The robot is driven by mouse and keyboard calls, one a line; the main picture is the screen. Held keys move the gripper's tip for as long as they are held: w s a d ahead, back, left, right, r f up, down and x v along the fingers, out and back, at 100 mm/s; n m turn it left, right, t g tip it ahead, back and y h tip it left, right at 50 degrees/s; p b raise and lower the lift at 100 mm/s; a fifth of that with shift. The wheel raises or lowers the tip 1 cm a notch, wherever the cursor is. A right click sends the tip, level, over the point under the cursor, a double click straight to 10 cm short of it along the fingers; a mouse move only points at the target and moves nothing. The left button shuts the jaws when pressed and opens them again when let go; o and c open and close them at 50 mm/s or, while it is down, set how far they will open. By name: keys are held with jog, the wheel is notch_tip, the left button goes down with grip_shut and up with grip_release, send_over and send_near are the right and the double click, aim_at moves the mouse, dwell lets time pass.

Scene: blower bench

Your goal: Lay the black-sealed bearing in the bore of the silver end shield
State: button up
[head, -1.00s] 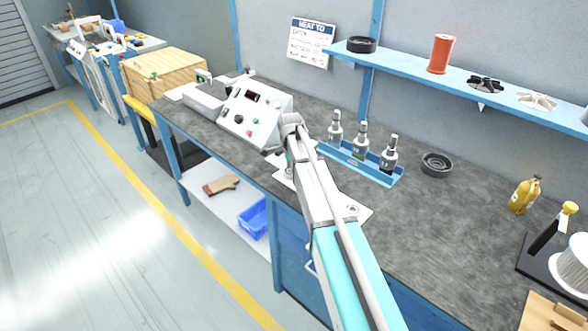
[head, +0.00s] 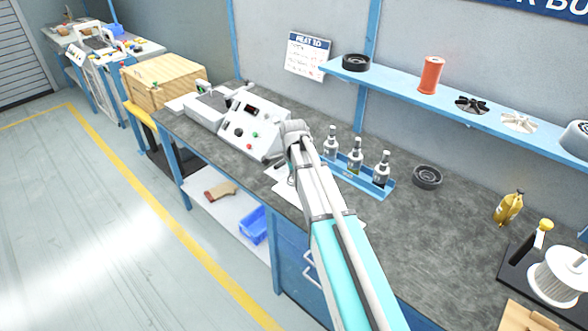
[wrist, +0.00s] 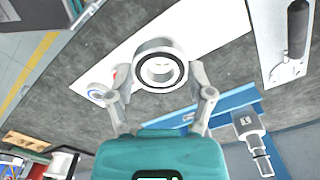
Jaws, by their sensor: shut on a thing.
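In the wrist view my gripper (wrist: 160,78) is shut on a silver ring with a black band around its open centre, which looks like the black-sealed bearing (wrist: 143,51). It is held between the two fingertips above a white sheet (wrist: 205,22). In the head view my arm hides the gripper and the bearing. A dark grey round housing (head: 427,177) lies on the bench to the right of the arm. I cannot make out a silver end shield for certain; a pale grey round part (head: 577,138) is cut off at the shelf's right end.
A blue rack (head: 370,181) with bottles stands right of the arm, a control box (head: 255,128) to the left. A blue-ringed round part (wrist: 97,91) lies on the sheet.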

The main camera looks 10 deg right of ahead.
jog(key=s+r+p, duration=0.2)
jog(key=s, duration=0.4)
jog(key=shift+s+r, duration=0.15)
jog(key=shift+r, duration=0.25)
jog(key=shift+d, duration=0.1)
jog(key=shift+s, duration=0.2)
dwell(0.5)
